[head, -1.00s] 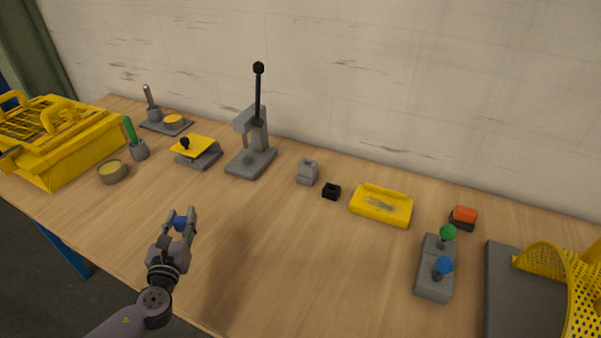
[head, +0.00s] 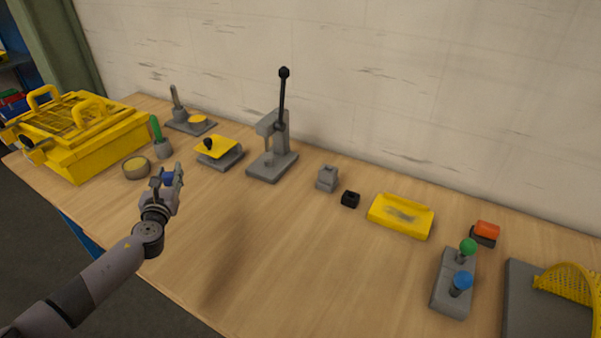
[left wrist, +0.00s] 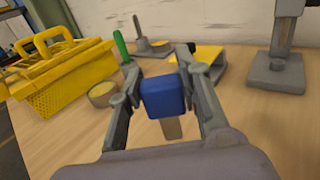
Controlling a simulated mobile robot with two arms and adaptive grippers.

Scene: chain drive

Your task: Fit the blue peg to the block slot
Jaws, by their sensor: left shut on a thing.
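The blue peg (head: 168,180) is held between the fingers of my left gripper (head: 170,177), above the left part of the table. In the left wrist view the blue peg (left wrist: 164,97) has a block-like blue head with a pale shank below it, between the two fingers (left wrist: 161,90). A small grey block (head: 327,178) stands on the table in the middle, right of the gripper and well apart from the peg. It looks like the slotted block, but its slot is too small to make out. My right gripper is out of view.
A grey lever press (head: 272,160) stands between the gripper and the grey block. A small black block (head: 350,199) and a yellow tray (head: 401,216) lie to the right. A yellow basket (head: 85,140) and round tin (head: 136,167) are left. The front middle table is clear.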

